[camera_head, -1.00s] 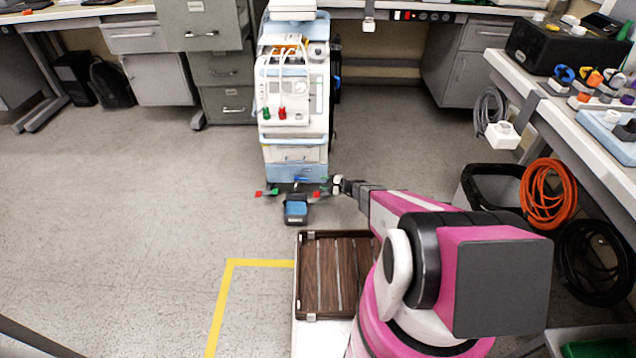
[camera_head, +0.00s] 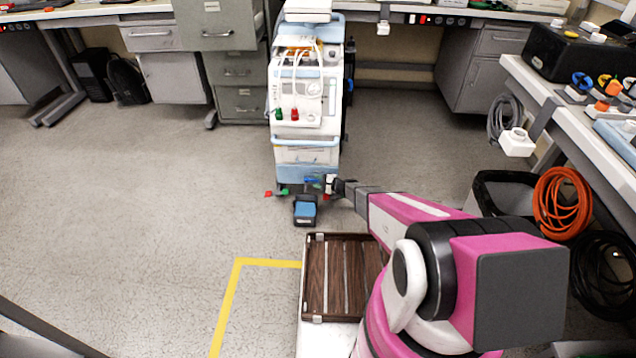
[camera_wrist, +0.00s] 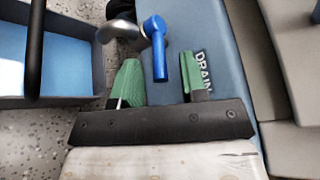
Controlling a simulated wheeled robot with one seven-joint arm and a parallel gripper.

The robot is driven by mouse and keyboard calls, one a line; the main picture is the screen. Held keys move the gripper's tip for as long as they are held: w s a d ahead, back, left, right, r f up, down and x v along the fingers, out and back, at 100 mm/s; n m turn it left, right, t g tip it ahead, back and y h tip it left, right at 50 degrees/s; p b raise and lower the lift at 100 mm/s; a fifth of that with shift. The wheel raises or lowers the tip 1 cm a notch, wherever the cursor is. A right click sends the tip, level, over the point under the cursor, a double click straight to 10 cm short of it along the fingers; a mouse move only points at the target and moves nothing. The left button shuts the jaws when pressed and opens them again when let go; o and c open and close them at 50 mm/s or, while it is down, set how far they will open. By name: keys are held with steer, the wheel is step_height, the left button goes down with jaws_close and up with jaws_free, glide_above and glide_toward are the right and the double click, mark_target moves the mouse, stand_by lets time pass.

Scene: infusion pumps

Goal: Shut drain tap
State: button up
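The drain tap has a blue lever (camera_wrist: 159,58) on a metal spout (camera_wrist: 120,33), on the blue body of the white-and-blue pump cart (camera_head: 306,148). A "DRAIN" label (camera_wrist: 203,73) is beside it. The lever points toward my gripper in the wrist view. My gripper (camera_wrist: 160,80) is open, with green fingertips on either side of the lever's line. The lever's end lies just ahead of or between the tips; I cannot tell its depth. In the head view my gripper (camera_head: 328,184) is low at the cart's front, near the small blue lever (camera_head: 312,180).
A dark bin with a blue inside (camera_head: 305,212) stands on the floor below the tap and also shows in the wrist view (camera_wrist: 60,62). A brown slatted tray (camera_head: 318,270) lies nearer me. Floor to the left is clear. A bench with cable coils (camera_head: 562,203) is at right.

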steer(key=shift+a, duration=0.1)
jaws_close()
steer(key=shift+w+n+g+y, duration=0.3)
steer(key=shift+w+n+g, duration=0.15)
steer(key=shift+n+g, duration=0.05)
steer(key=shift+g, duration=0.3)
jaws_free()
steer(key=v, duration=1.1)
